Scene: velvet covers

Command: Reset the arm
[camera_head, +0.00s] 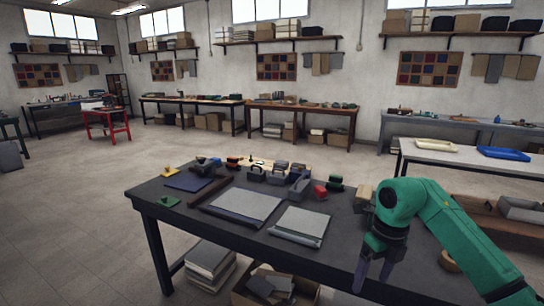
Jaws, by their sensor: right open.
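My right arm, green, comes in from the lower right. Its dark gripper (374,276) points down near the front edge of the dark workbench (180,219), with its fingers apart and nothing seen between them. My left gripper is not in view. On the bench lie a grey velvet-like panel (241,204) and a smaller grey panel (300,224), both left of the right gripper. A dark blue flat piece (189,184) lies at the bench's left end.
Several small tools and blocks line the bench's back edge, including a red block (320,192). A tan block (362,196) stands beside my arm. Below are a stack of boards (210,263) and an open box (275,285). A white table (470,158) stands behind at right.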

